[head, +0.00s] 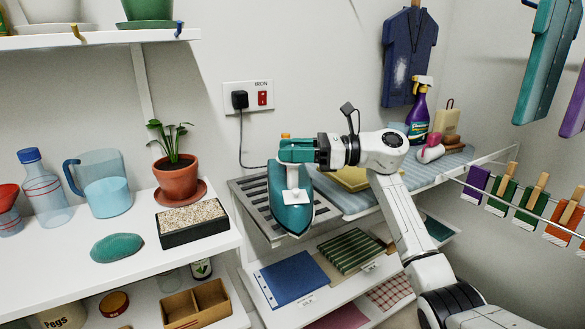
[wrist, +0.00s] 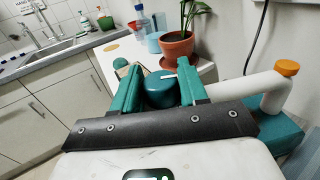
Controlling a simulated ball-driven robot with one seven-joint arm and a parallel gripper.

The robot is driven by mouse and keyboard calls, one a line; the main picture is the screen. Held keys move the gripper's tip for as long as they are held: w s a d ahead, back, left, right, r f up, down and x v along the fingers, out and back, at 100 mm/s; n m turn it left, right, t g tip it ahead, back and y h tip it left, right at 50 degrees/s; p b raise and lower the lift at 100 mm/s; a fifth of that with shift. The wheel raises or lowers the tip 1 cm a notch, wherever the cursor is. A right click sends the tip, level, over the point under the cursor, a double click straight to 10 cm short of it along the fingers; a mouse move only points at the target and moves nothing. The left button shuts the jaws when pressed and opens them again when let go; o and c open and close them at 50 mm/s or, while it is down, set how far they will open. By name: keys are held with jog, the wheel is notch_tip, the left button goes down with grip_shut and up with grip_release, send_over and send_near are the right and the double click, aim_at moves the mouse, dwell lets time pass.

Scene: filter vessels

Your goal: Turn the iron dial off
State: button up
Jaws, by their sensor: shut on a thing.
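The iron (head: 291,216) has a teal body and a white handle with an orange cap. It rests on a slatted grey stand in the head view. In the wrist view its white handle (wrist: 252,87) and orange cap (wrist: 288,68) are at the right. My gripper (head: 284,151) is over the iron's upper part. In the wrist view my gripper (wrist: 158,72) has its teal fingers on both sides of the round teal iron dial (wrist: 160,92) and is shut on it. A white mark on the dial points right, towards the right finger. My fingers hide the dial in the head view.
A black plug (head: 240,100) sits in the wall socket beside a red switch (head: 262,98); its cord runs down behind the iron. A potted plant (head: 176,180) and a seed tray (head: 191,222) stand on the left shelf. A spray bottle (head: 419,115) stands behind my arm.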

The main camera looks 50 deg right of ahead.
jog(key=shift+f+n+g+y+b, duration=0.15)
jog(key=shift+n+g+y+b, duration=0.65)
jog(key=shift+g+y+b, duration=0.15)
jog(key=o, duration=1)
jog(key=shift+c, duration=0.2)
jog(key=v, duration=1)
jog(key=shift+s+d, duration=0.15)
jog(key=shift+d, duration=0.25)
